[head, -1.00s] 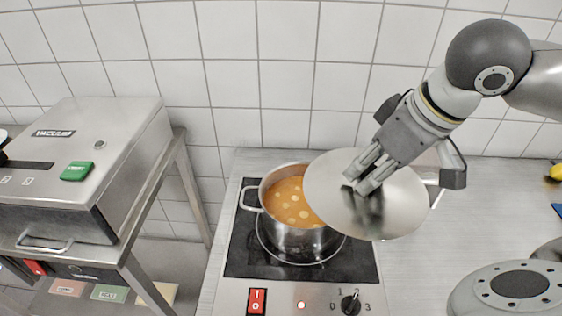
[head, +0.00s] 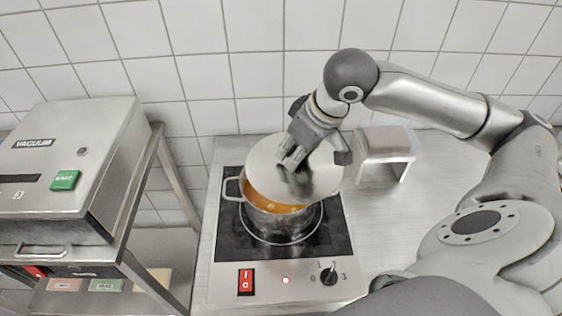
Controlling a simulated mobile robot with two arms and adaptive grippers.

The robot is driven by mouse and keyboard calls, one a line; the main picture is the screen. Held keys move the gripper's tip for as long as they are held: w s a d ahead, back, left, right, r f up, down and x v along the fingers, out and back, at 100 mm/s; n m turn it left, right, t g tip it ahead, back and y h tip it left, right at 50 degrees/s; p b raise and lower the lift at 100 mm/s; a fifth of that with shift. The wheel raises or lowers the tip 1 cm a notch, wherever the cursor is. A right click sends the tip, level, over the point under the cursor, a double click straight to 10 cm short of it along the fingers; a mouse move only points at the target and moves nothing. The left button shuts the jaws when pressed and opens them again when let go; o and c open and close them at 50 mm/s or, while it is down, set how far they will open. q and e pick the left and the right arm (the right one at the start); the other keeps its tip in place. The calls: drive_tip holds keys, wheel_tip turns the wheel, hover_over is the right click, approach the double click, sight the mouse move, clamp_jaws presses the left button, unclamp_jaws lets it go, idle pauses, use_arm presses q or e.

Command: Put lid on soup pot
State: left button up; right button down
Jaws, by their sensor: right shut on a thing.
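The steel soup pot (head: 276,225) stands on the black cooktop, with its left handle showing and orange soup (head: 264,203) visible along its front edge. The round steel lid (head: 318,178) is over the pot, covering most of the opening and reaching past it at the back right. It looks tilted; I cannot tell whether it touches the rim. My right gripper (head: 290,158) is shut on the lid's handle, which its fingers mostly hide. My left gripper is not in view.
The cooktop (head: 232,236) has a red switch (head: 246,281) and a black knob (head: 328,276) in front. A vacuum machine (head: 75,160) stands on a steel stand at left. A small metallic stand-like thing (head: 386,145) is behind right on the counter. The counter right of the cooktop is mostly clear.

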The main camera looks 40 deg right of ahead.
sight(281, 167)
drive_tip(key=w+f, duration=0.3)
drive_tip(key=f, duration=0.1)
drive_tip(key=shift+a, duration=0.35)
drive_tip(key=shift+w+a+f, duration=0.1)
drive_tip(key=shift+w+f, duration=0.3)
drive_tip(key=shift+f, duration=0.1)
wheel_tip(281, 167, down, 3)
drive_tip(key=shift+w+f+p, duration=0.15)
drive_tip(key=shift+f+p, duration=0.05)
drive_tip(key=shift+p, duration=0.3)
drive_tip(key=c, duration=1.1)
unclamp_jaws()
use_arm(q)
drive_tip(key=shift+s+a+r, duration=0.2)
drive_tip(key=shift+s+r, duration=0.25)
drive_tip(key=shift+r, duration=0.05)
use_arm(e)
drive_tip(key=shift+r, duration=0.15)
drive_tip(key=v, duration=1.2)
